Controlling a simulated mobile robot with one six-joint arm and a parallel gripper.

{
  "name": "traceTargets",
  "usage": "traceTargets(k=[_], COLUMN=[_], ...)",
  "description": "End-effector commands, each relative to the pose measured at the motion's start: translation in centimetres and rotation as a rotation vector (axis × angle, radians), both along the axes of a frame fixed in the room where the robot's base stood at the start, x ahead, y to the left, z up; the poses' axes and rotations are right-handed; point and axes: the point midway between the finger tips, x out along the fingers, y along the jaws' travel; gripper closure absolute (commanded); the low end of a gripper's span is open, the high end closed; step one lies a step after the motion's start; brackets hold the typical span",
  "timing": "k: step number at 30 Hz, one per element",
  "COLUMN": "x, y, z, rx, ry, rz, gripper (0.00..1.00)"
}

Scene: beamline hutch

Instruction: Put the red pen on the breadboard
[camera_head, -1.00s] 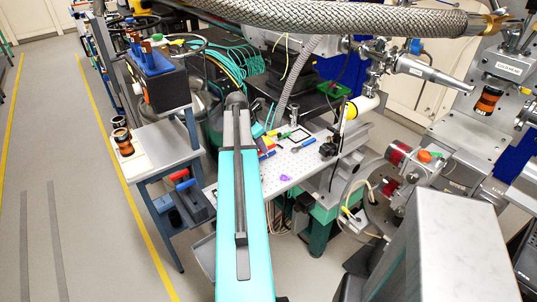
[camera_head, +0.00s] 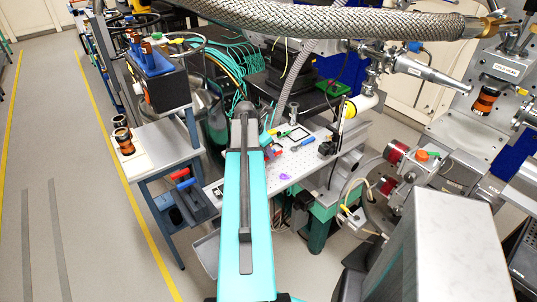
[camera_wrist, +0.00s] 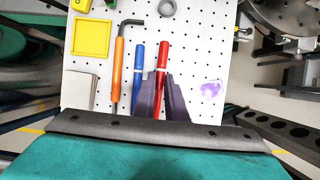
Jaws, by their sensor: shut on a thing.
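In the wrist view the red pen (camera_wrist: 163,52) points away from me over the white perforated breadboard (camera_wrist: 190,45). My gripper (camera_wrist: 161,82) is shut on the pen's near part, with its dark fingers on either side. I cannot tell whether the pen touches the board. In the head view the breadboard (camera_head: 310,160) shows right of my arm, which hides my gripper and the red pen.
A blue pen (camera_wrist: 138,62) and an orange-handled hex key (camera_wrist: 117,70) lie left of the red pen. A yellow square tray (camera_wrist: 91,38) is at far left. A purple patch (camera_wrist: 211,89) is at right. Bare board lies between it and the pen.

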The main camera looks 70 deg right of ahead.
Motion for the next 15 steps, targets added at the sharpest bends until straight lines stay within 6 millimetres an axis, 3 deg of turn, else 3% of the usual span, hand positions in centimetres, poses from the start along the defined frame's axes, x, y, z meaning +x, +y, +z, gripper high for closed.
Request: traceTargets(k=[6, 15], x=[0.0, 0.1], y=[0.0, 0.0], z=[-1.5, -1.8], rx=[0.001, -0.001], ry=[0.001, 0.0], rz=[0.0, 0.0], gripper=[1.0, 1.0])
